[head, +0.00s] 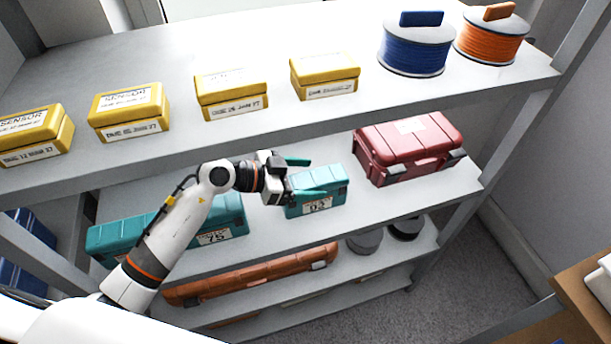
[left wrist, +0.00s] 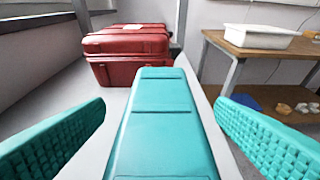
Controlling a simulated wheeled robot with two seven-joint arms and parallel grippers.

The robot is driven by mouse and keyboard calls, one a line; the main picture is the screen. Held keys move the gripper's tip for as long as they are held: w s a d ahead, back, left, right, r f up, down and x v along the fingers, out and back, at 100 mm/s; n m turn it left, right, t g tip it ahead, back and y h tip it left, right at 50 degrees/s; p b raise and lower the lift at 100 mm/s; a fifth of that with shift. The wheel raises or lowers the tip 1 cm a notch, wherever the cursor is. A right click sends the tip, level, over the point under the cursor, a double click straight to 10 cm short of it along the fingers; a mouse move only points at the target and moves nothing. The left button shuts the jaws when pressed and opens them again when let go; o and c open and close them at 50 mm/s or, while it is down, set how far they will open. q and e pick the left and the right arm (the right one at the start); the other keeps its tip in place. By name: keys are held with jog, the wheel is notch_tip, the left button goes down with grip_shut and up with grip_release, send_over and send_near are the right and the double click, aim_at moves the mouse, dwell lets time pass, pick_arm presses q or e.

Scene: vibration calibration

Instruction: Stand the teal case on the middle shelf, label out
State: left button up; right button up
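Another, longer teal case (head: 120,232) with a label reading 75 is on the same shelf to the left, partly hidden by my left arm. My left gripper (head: 304,178) is at the left end of the 03 case. In the left wrist view the case top (left wrist: 163,115) lies between the teal fingers, with a gap on each side. The gripper is open. My right gripper is not in view.
A red case (head: 408,150) stands on the middle shelf right of the 03 case. Yellow sensor boxes (head: 232,93) and blue (head: 415,50) and orange (head: 490,40) spools are above. An orange case (head: 250,278) lies below. A wooden table (left wrist: 262,42) stands beyond.

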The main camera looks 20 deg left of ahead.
pick_arm(q)
jog(key=shift+s+r, duration=0.1)
jog(key=shift+r, duration=0.15)
jog(key=p+v, duration=0.7)
jog(key=v, duration=0.5)
jog(key=shift+p, duration=0.3)
jog(key=shift+f, duration=0.15)
